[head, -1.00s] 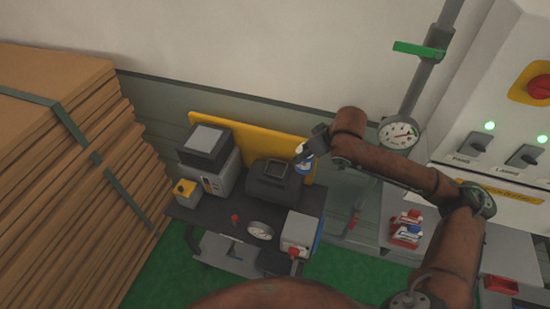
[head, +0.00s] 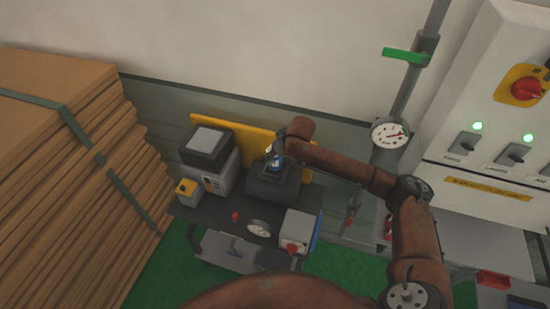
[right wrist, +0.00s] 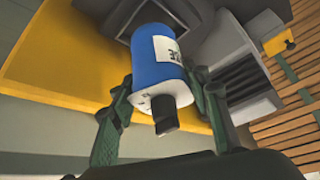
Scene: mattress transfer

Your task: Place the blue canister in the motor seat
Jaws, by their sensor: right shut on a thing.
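The blue canister (right wrist: 157,66) has a white label and a white end with a dark stub. In the right wrist view it sits between the two green fingers of my right gripper (right wrist: 160,98), which is shut on it. In the head view the right gripper (head: 274,152) holds the canister (head: 275,160) at the top of the dark motor housing (head: 270,184), over the square seat. The seat's dark frame (right wrist: 198,12) shows behind the canister in the wrist view. Gripper and canister cover most of the seat, so I cannot tell how deep the canister is. My left gripper is not in view.
A yellow panel (head: 240,135) stands behind. Stacked cardboard (head: 70,170) is left, a control cabinet (head: 490,120) right.

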